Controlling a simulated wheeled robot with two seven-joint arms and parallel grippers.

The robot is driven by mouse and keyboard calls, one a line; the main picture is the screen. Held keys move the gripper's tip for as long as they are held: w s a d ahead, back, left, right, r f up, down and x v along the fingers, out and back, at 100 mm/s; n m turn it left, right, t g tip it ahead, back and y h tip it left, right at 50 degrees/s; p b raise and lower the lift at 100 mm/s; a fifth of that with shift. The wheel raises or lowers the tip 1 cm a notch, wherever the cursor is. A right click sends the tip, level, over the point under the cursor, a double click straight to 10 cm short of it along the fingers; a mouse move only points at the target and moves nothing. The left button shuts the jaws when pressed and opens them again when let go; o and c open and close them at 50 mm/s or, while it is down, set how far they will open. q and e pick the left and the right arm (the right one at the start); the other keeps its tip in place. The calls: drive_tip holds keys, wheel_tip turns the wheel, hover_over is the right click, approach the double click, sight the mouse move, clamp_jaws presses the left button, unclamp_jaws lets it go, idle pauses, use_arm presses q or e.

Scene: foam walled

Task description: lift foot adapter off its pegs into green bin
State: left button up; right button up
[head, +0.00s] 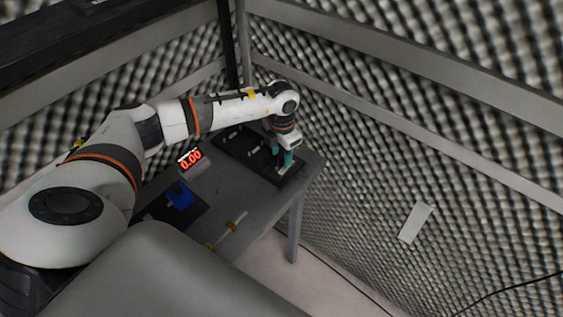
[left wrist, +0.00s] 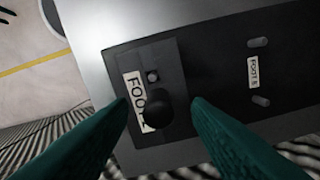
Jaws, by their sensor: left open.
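My left gripper (head: 284,159) has teal fingers and points down over the right end of a black board on the grey table. In the left wrist view the left gripper (left wrist: 160,103) is open, one finger on each side of a round black knob. The knob belongs to a dark block (left wrist: 168,68), seemingly the foot adapter, beside a partly hidden white label reading "FOO". I cannot tell whether the fingers touch the knob. Pegs under the block are hidden. I see no green bin in either view. My right gripper is not in view.
The black board (left wrist: 215,110) also carries two short grey pegs (left wrist: 258,43) around a "FOOT" label. On the table (head: 251,205) are a red "0.00" display (head: 190,159), a blue item (head: 180,196) and a rod with yellow ends (head: 229,228). Foam walls stand close behind.

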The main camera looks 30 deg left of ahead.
use_arm(q)
drive_tip(key=shift+r, duration=0.1)
clamp_jaws()
